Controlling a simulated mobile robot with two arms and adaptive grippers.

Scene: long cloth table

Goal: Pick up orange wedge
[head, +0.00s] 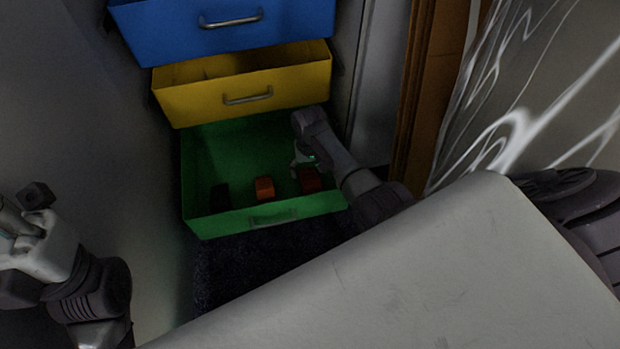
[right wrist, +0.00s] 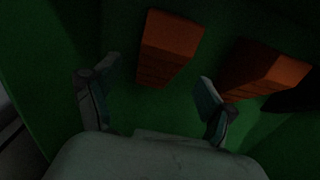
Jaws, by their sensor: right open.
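An orange block (head: 265,187), likely the orange wedge, sits in the middle of the open green drawer (head: 273,222). A dark red block (head: 309,180) is to its right, a black one (head: 220,195) to its left. My right gripper (head: 303,160) is inside the drawer, by the dark red block. In the right wrist view its fingers (right wrist: 155,95) are spread and empty. One reddish-orange block (right wrist: 167,47) lies ahead of the gap and a second (right wrist: 262,72) beyond the right finger; which is the wedge is unclear. My left gripper (head: 30,222) is at the left edge, its jaws unclear.
A yellow drawer (head: 190,102) and a blue drawer (head: 170,38) hang open above the green one. The pale tabletop (head: 430,270) fills the lower right. A dark rug (head: 240,275) lies below the drawer. A brown wooden post (head: 425,70) stands to the right.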

